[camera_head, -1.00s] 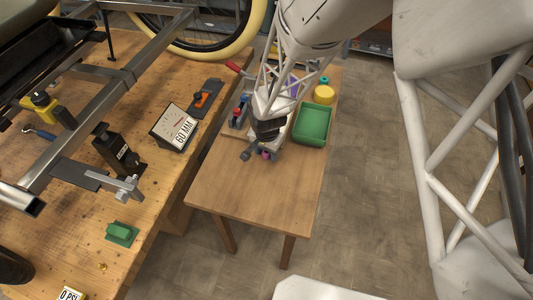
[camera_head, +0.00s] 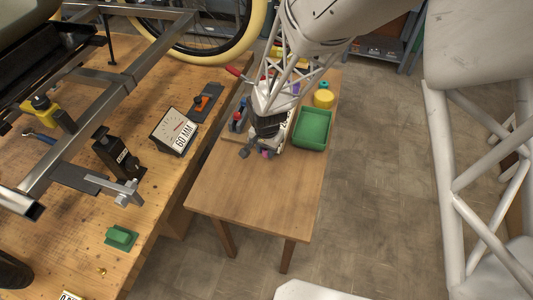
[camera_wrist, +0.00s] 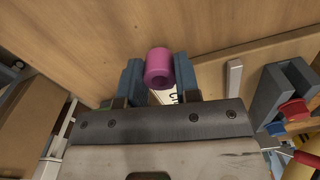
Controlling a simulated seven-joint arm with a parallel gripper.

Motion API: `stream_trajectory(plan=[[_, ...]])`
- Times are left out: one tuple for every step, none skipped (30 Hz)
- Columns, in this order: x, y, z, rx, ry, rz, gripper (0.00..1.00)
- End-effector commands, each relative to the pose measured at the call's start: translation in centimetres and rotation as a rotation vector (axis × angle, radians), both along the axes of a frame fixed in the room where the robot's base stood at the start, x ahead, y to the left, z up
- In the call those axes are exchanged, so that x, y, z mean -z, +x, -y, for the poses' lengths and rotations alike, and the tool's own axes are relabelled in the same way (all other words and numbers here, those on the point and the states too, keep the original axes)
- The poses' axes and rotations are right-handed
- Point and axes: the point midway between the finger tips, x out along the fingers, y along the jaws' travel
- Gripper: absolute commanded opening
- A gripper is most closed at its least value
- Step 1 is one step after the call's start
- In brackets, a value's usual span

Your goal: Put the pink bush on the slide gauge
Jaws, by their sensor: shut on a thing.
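The pink bush (camera_wrist: 159,68) is a short cylinder with a hole in its end. In the wrist view it sits between the two blue fingers of my gripper (camera_wrist: 157,80), which is shut on it. In the head view the bush (camera_head: 265,153) shows as a small pink spot below my gripper (camera_head: 260,154), over the small table. Beside it in the wrist view are a wooden board with a pale bar (camera_wrist: 234,80) and grey upright jaws (camera_wrist: 285,95) with red parts. I cannot tell for sure which of these is the slide gauge. A white label under my gripper is partly hidden.
A green tray (camera_head: 313,129) and a yellow round piece (camera_head: 324,98) stand on the small table (camera_head: 257,198), whose front half is clear. The workbench at left holds a 60 MM readout (camera_head: 177,131), an orange piece (camera_head: 202,103) on a dark plate and a green block (camera_head: 121,237).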

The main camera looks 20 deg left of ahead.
Motion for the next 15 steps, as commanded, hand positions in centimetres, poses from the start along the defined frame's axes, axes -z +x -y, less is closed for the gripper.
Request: stream_trajectory(plan=[[-0.2, -0.5, 0.3, 0.000, -0.001, -0.001, 0.05], [-0.2, -0.9, 0.6, 0.000, -0.001, -0.001, 0.05], [-0.2, -1.4, 0.9, 0.000, -0.001, -0.001, 0.05], [-0.3, -1.7, 1.2, 0.000, 0.000, 0.000, 0.05], [-0.4, -2.1, 1.4, 0.000, 0.000, 0.000, 0.05], [-0.4, -2.6, 1.8, 0.000, 0.000, 0.000, 0.05], [-0.4, -3.1, 2.1, 0.000, -0.001, -0.001, 0.05], [-0.5, -3.5, 2.4, 0.000, 0.000, 0.000, 0.05], [-0.6, -4.1, 2.8, 0.000, 0.000, 0.000, 0.05], [-0.6, -4.6, 3.2, 0.000, 0.000, 0.000, 0.05], [-0.7, -5.0, 3.5, 0.000, 0.000, 0.000, 0.05], [-0.8, -5.6, 3.9, 0.000, 0.001, 0.001, 0.05], [-0.8, -6.1, 4.2, 0.000, 0.000, 0.000, 0.05], [-0.8, -6.5, 4.5, 0.000, 0.000, 0.000, 0.05], [-0.9, -7.1, 4.9, 0.000, 0.000, 0.000, 0.05]])
